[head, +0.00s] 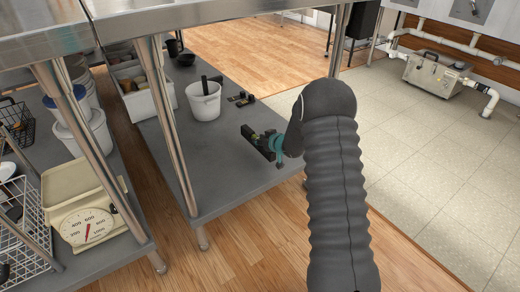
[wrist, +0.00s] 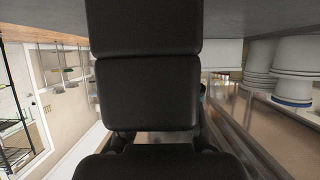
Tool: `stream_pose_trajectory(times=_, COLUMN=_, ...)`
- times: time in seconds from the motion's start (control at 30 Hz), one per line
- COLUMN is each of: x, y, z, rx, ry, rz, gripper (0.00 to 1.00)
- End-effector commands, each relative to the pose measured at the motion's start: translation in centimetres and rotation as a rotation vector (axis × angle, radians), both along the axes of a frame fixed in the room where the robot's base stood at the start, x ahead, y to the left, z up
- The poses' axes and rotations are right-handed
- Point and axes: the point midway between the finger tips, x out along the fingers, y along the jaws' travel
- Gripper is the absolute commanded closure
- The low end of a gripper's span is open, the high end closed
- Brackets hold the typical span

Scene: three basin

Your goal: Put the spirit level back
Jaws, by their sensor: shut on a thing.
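My gripper (head: 272,142), partly teal, is low over the grey lower shelf (head: 225,180), near its right edge. It is shut on a dark, narrow bar with a greenish tint, which I take for the spirit level (head: 253,140). The level points away to the upper left; I cannot tell whether it touches the shelf. My dark ribbed arm hides part of the wrist. In the wrist view large black blocks fill the middle and hide the fingertips and the level.
A white bucket (head: 203,102) with a dark handle stands farther back on the shelf. Small dark items (head: 241,98) lie right of it. A grey bin (head: 135,95) stands to the left. Metal legs (head: 172,125) and the steel tabletop (head: 190,12) bound the space. Bare shelf lies around the level.

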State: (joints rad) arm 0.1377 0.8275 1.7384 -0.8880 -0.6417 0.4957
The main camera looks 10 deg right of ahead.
Motion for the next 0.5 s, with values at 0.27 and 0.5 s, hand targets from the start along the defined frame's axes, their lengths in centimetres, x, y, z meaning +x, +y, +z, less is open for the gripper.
stream_pose_trajectory(times=0.27, x=0.0, y=0.0, z=-3.0, rx=0.000, ry=0.001, rz=0.000, gripper=1.00)
stream_pose_trajectory(times=0.5, x=0.0, y=0.0, z=-4.0, rx=0.000, ry=-0.001, rz=-0.001, gripper=1.00)
